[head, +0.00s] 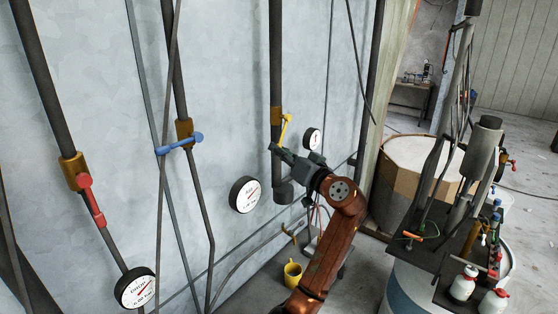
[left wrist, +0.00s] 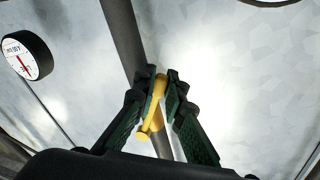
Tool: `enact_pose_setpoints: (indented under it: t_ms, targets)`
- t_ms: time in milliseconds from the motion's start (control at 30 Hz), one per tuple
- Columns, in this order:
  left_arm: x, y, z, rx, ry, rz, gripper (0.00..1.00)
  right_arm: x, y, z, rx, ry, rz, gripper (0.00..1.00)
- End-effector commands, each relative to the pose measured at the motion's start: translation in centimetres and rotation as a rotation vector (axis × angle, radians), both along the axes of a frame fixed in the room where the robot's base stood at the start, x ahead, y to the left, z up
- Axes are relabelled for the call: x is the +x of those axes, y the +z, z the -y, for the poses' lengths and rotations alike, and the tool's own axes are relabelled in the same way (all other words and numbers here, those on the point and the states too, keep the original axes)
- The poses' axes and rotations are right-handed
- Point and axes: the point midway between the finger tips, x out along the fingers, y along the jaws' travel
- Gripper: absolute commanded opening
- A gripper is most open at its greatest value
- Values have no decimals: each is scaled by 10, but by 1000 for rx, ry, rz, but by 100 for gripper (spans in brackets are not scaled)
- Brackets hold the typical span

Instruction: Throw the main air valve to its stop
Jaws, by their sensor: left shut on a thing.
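The yellow valve handle (head: 285,131) sits at a brass valve body (head: 276,116) on a dark vertical pipe by the wall. It slants, with its lower end at my gripper. My left gripper (head: 279,151) is at this handle, below the valve body. In the left wrist view the green-and-black fingers (left wrist: 165,80) stand on either side of the yellow handle (left wrist: 152,118), shut on it, with the dark pipe behind. No label shows which valve is the main air valve. My right gripper is out of view.
A blue-handled valve (head: 180,143) and a red-handled valve (head: 91,200) are on pipes to the left. Round gauges (head: 245,194) are on the wall.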

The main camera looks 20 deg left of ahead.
Motion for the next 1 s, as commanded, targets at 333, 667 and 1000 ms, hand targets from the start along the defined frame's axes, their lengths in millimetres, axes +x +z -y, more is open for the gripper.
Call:
enact_pose_setpoints:
  t_ms: [333, 667, 1000]
  targets:
    - [7, 2, 1, -30, 0, 102, 0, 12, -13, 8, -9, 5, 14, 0]
    - [7, 2, 1, -30, 0, 100, 19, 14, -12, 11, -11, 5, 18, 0]
    - [8, -1, 3, -32, -1, 95, 28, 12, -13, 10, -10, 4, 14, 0]
